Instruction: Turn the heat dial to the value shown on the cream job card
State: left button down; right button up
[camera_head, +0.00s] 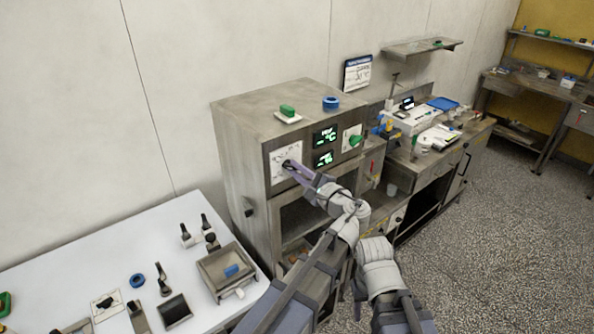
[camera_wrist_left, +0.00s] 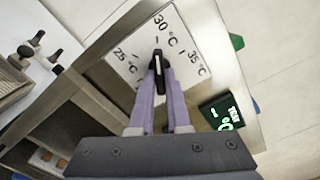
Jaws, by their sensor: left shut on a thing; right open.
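The heat dial is a black knob with a white pointer mark on a white scale plate (camera_head: 285,160) at the upper left of the oven-like machine's front. In the left wrist view the knob (camera_wrist_left: 158,62) stands between my fingers, and the scale plate (camera_wrist_left: 138,72) reads 25, 30 and 35 °C. The pointer mark points close to the 30 °C mark. My left gripper (camera_head: 291,166) is shut on the knob; its purple fingers also show in the left wrist view (camera_wrist_left: 159,85). I cannot make out a cream job card.
The steel machine (camera_head: 240,160) has two green-lit displays (camera_head: 324,137) and a green knob (camera_head: 355,141) right of the dial. A blue-headed notice (camera_head: 357,74) hangs on the wall. A white table (camera_head: 70,270) at left holds a tray (camera_head: 226,270) and small tools.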

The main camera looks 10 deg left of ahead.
dwell(0.4)
pick_arm(q)
jog(key=c, duration=0.9)
grip_release()
jog(key=shift+a, duration=0.15)
